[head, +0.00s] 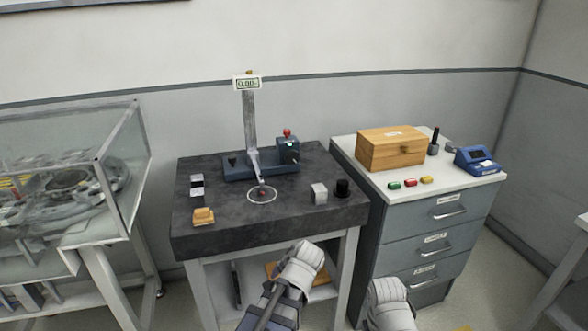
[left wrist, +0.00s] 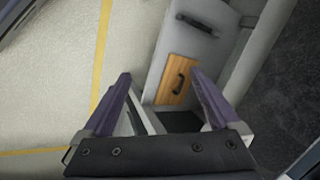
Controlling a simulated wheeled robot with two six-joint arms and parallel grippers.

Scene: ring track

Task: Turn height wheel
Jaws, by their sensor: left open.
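A measuring stand (head: 250,125) with a grey column rises from a blue base (head: 240,172) on a dark stone table (head: 225,232). A small display (head: 247,83) at its top reads about 0.00. A blue box with a red knob (head: 287,132) stands at the base's right end. I cannot tell which part is the height wheel. My left gripper (head: 304,258) is in front of the table, apart from the stand. In the left wrist view the left gripper (left wrist: 161,78) is open and empty. My right gripper (head: 390,300) is low, right of it; its jaws are unclear.
Small blocks (head: 319,193), a black cylinder (head: 343,188) and a tan block (head: 203,216) lie on the table. A drawer cabinet (head: 425,235) stands right, with a wooden box (head: 391,148) on top. A glass case (head: 75,180) stands left.

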